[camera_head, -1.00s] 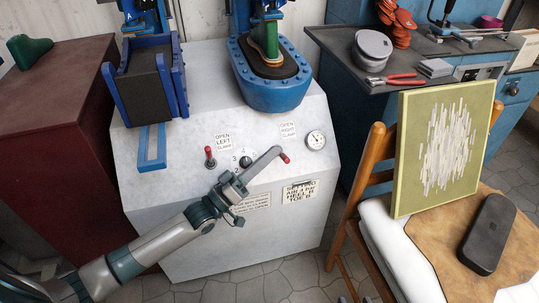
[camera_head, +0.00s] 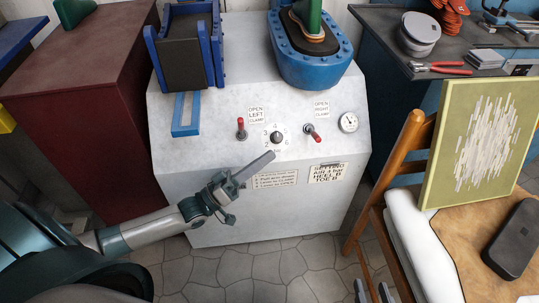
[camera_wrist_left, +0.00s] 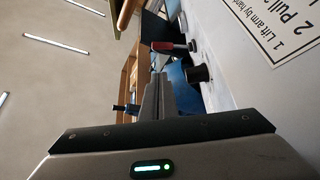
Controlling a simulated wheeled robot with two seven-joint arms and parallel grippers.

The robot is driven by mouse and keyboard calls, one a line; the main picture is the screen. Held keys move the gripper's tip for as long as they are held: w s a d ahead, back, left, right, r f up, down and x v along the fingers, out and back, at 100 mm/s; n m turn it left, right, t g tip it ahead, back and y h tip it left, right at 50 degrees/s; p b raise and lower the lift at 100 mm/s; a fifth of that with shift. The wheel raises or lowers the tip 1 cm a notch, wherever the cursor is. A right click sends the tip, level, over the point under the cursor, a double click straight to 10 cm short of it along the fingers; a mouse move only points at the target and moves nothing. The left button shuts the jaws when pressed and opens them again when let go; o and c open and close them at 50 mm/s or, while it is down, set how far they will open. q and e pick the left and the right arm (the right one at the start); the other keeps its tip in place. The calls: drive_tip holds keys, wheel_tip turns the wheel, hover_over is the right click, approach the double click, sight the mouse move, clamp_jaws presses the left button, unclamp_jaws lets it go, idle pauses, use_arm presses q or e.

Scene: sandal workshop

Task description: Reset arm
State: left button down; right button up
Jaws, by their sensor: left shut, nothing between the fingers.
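My left gripper (camera_head: 254,168) is shut and empty in the head view. It is in front of the white press machine (camera_head: 220,217), below the dial and to the left of the paper label. The red-handled right clamp lever (camera_head: 309,128) and left clamp lever (camera_head: 241,126) stand on the machine's sloped panel, both apart from the gripper. In the left wrist view the closed fingers (camera_wrist_left: 158,95) point toward the panel's controls, with a red lever (camera_wrist_left: 170,46) and a black knob (camera_wrist_left: 198,74) beyond.
A dark red cabinet (camera_head: 85,110) is at the left. A blue bench with pliers (camera_head: 440,68) is at the back right. Open floor lies in front.

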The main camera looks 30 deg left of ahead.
drive_tip(key=shift+f, duration=0.1)
idle(0.3)
